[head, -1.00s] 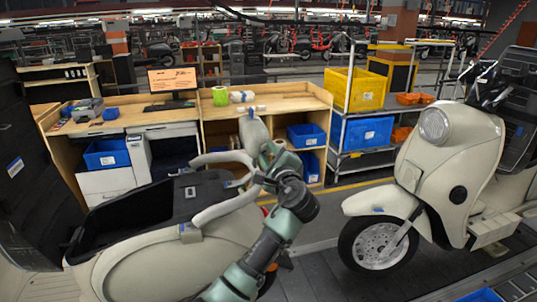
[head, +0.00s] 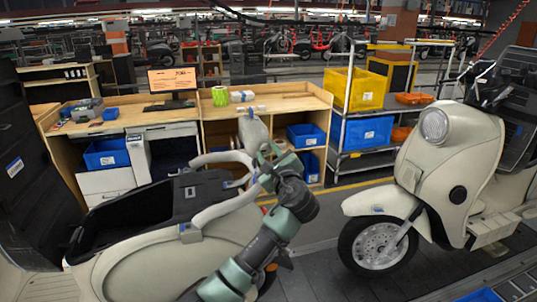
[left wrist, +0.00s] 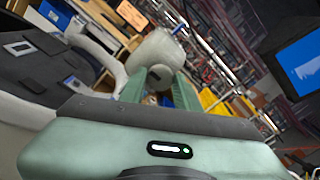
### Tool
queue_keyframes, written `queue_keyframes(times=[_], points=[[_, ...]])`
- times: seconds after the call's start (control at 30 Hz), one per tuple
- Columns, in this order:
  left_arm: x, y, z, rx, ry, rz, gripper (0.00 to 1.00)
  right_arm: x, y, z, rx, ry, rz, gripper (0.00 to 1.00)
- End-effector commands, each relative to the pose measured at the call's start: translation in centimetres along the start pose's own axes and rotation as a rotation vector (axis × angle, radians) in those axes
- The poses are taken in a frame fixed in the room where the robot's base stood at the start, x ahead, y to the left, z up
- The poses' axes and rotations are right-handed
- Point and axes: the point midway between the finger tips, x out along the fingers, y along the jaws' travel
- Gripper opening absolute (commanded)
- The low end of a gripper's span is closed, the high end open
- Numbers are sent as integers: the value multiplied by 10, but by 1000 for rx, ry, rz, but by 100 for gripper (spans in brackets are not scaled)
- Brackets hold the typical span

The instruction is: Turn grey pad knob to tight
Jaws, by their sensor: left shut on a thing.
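The light grey pad (head: 255,132) stands upright at the back end of the near cream scooter's grab rail (head: 222,208). In the left wrist view the pad (left wrist: 158,50) is just beyond my fingertips, with a small blue piece at its top. My left gripper (head: 268,152) reaches up to the lower part of the pad. In the left wrist view its two green fingers (left wrist: 158,82) point at a dark spot on the pad's underside. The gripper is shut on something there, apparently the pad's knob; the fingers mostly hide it. My right gripper is not in view.
The near scooter's open dark seat bay (head: 130,222) lies left of my arm. A wooden workbench (head: 280,103) with blue bins stands behind. A second cream scooter (head: 455,160) stands to the right, with clear floor between.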

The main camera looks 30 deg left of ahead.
Motion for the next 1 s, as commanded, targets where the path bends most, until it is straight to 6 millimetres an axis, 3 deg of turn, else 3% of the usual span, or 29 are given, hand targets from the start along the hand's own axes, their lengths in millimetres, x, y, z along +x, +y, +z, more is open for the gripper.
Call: queue_keyframes(times=[0.17, 0.2, 0.27, 0.63, 1.0], points=[[0, 0, -1, 0, 2, 1, 0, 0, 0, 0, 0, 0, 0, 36], [0, 1, -1, 0, 2, 1, 43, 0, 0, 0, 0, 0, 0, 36], [0, 0, -1, -1, 2, 1, 54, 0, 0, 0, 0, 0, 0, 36], [-5, 1, -2, -2, 2, 0, 54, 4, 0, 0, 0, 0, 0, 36], [-63, 1, -4, -4, 3, -1, 54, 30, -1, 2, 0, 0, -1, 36]])
